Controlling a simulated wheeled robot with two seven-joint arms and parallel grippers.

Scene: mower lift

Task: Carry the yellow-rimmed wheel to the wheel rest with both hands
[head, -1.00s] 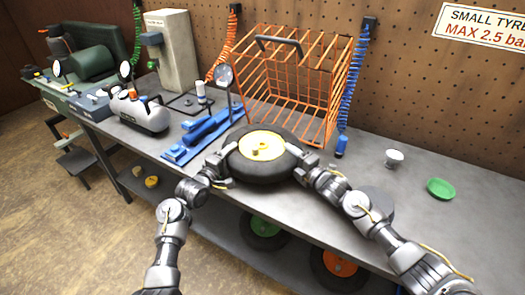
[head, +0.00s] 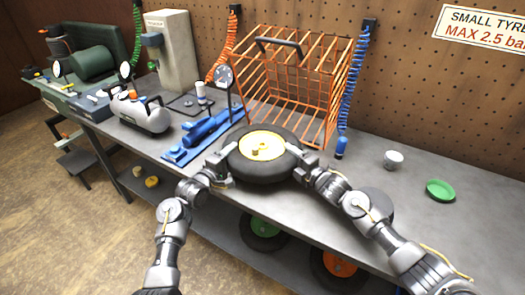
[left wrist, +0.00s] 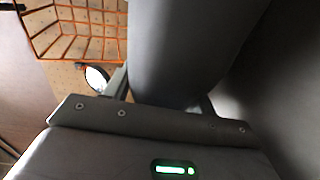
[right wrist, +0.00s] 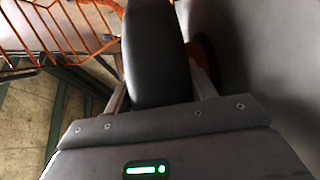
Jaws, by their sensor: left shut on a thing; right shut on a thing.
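The yellow-rimmed wheel (head: 262,146), with a black tyre, lies flat between my two grippers at the front of the bench, before the orange cage. My left gripper (head: 222,168) is shut on the tyre's left side; in the left wrist view the dark tyre (left wrist: 185,50) fills the space between the fingers. My right gripper (head: 304,170) is shut on its right side, and the tyre (right wrist: 155,50) shows between its fingers in the right wrist view. I cannot tell how far it is above the bench. A round grey disc (head: 378,201), partly behind my right arm, may be the wheel rest.
The orange wire cage (head: 290,85) stands right behind the wheel. A blue tool (head: 205,133) lies to the left. Wheels with green (head: 264,227) and orange (head: 340,264) rims lie on the lower shelf.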

